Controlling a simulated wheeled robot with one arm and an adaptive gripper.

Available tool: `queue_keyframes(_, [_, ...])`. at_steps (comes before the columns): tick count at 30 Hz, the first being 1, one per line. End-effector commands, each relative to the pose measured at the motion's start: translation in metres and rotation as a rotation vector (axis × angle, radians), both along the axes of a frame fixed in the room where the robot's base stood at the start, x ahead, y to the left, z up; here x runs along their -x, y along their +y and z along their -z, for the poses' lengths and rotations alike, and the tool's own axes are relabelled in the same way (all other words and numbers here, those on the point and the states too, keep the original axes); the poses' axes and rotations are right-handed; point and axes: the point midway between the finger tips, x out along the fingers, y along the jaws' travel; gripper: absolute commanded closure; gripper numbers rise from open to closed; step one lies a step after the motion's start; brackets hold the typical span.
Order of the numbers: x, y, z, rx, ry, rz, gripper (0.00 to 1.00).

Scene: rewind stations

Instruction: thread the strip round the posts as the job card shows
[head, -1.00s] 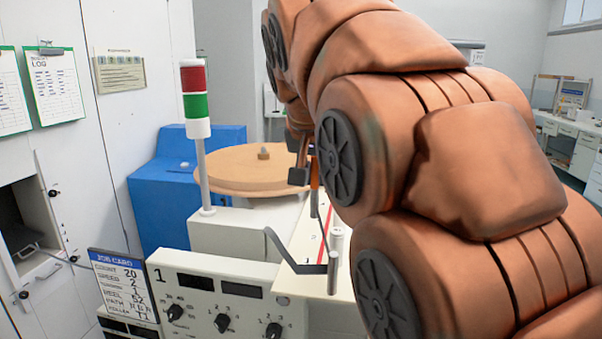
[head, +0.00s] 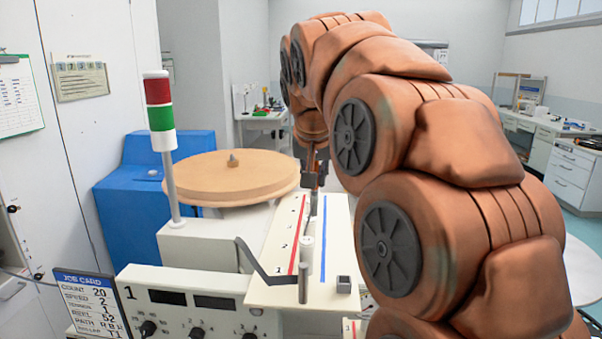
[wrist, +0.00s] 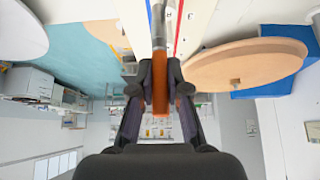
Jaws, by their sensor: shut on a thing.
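My gripper (wrist: 160,88) is shut on an orange piece (wrist: 161,75), upright between its fingers in the wrist view; I cannot tell whether this is the strip's end. In the head view my gripper (head: 314,180) is over the far end of the white deck (head: 268,284), partly hidden by my arm. A pale post (head: 306,248) and a grey post (head: 303,283) stand on the deck; a dark bent arm (head: 262,262) reaches the grey one.
A large tan reel (head: 230,178) lies left of the deck, near a red and green signal tower (head: 160,115). A blue cabinet (head: 125,190) stands behind. A small grey block (head: 344,284) sits at the deck's near right. My arm fills the right side.

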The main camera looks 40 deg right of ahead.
Motion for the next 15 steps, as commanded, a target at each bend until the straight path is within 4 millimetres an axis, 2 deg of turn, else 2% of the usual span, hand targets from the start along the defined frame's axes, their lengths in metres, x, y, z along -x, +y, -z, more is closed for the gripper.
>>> queue_keyframes(11, [0.015, -0.034, -0.001, -0.001, 0.002, 0.001, 1.0])
queue_keyframes(15, [0.002, -0.043, -0.001, -0.002, 0.002, 0.0, 1.0])
